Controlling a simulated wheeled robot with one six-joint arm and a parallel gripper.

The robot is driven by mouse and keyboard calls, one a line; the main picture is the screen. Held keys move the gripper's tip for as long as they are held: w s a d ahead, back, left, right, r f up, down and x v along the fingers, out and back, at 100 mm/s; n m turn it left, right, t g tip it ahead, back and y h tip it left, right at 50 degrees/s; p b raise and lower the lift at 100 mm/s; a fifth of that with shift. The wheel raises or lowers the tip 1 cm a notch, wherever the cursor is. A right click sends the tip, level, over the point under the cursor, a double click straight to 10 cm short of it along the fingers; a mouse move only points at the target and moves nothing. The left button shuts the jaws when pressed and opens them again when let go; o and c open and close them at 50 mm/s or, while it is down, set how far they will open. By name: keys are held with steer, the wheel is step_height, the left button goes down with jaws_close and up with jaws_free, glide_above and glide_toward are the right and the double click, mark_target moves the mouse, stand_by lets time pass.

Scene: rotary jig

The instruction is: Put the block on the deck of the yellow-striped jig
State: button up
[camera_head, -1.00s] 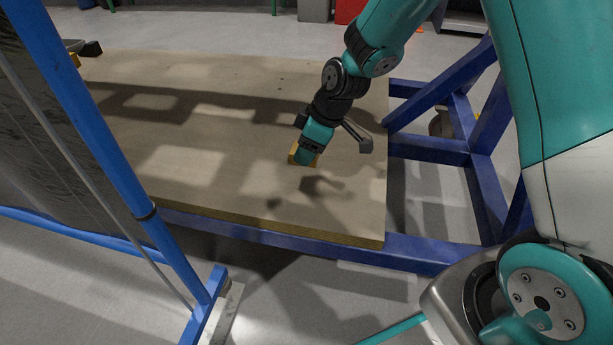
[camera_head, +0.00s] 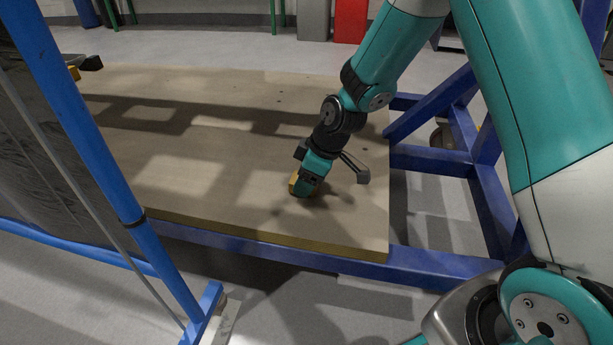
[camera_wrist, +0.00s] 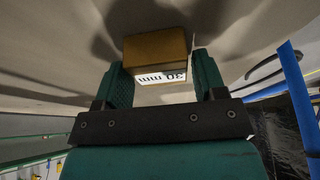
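The block (camera_wrist: 157,47) is ochre with a white label reading "30 mm"; it sits between the fingertips of my gripper in the wrist view. In the head view a small yellow-ochre part of the block (camera_head: 294,184) shows beside my gripper (camera_head: 303,189), low over the right half of the wooden table. My gripper (camera_wrist: 163,80) is shut on the block. I cannot tell whether the block touches the tabletop. No yellow-striped jig can be made out; only a yellow bit (camera_head: 74,73) beside a dark part (camera_head: 90,63) shows at the table's far left, partly hidden.
The wooden tabletop (camera_head: 220,160) is broad and mostly bare, with window-light patches. Its blue frame (camera_head: 430,262) extends to the right. A blue-posted dark screen (camera_head: 75,110) blocks the left foreground. A red cabinet (camera_head: 351,20) and grey bin (camera_head: 314,20) stand behind.

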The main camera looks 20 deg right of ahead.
steer(key=shift+o, duration=0.8)
steer(key=shift+r, duration=0.1)
steer(key=shift+r, duration=0.3)
steer(key=p+v, duration=0.7)
steer(key=v, duration=0.4)
steer(key=s+a+r+m+g, duration=0.1)
steer(key=s+a+r+m, duration=0.1)
steer(key=s+a+r, duration=0.2)
steer(key=s+a+r+m+g, duration=0.1)
steer(key=s+a+r, duration=0.3)
steer(key=s+r, duration=0.7)
steer(key=s+m, duration=0.1)
steer(key=s, duration=0.8)
steer(key=shift+r+y, duration=0.3)
steer(key=shift+r, duration=0.05)
